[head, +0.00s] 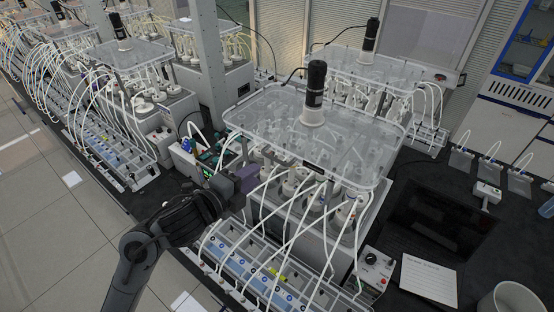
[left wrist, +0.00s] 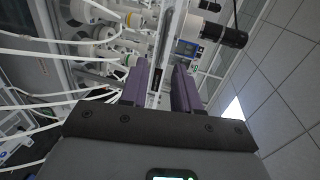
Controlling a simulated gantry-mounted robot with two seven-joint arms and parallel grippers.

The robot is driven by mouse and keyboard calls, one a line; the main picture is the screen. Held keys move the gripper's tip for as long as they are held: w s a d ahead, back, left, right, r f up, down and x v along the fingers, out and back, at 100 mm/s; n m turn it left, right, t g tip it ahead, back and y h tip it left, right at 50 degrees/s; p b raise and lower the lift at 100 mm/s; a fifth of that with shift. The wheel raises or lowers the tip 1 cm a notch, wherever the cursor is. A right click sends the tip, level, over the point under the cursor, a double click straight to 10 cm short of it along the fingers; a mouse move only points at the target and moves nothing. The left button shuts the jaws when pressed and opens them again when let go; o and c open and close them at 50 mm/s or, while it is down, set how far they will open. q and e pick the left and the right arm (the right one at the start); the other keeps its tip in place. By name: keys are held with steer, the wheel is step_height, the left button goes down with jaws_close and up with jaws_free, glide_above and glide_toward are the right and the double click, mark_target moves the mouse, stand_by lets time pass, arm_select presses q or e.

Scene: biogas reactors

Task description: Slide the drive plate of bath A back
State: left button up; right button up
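The nearest bath carries a clear drive plate (head: 270,112) with a black motor (head: 315,84) standing upright on it. I take this for bath A; no label is readable. My left gripper (head: 247,176) is in front of the plate's front left part, over the tubing. In the left wrist view its two purple fingers (left wrist: 160,88) stand apart. A thin, pale, see-through edge (left wrist: 168,45) lies in line with the gap between them; I cannot tell whether they touch it. My right gripper is not in view.
White tubes run from the bottles to a blue-marked rack (head: 262,272) in front of the bath. A control box (head: 376,268), a laptop (head: 437,222) and a paper sheet (head: 428,280) lie at right. A grey post (head: 208,65) stands behind left. More baths stand around.

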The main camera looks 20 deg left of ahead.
mark_target(275, 158)
arm_select(q)
steer(key=p+x, duration=0.1)
steer(key=x, duration=0.9)
steer(key=shift+w, duration=0.3)
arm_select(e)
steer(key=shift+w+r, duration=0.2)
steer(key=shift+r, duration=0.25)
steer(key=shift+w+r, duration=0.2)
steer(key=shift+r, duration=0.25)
arm_select(q)
jaws_close()
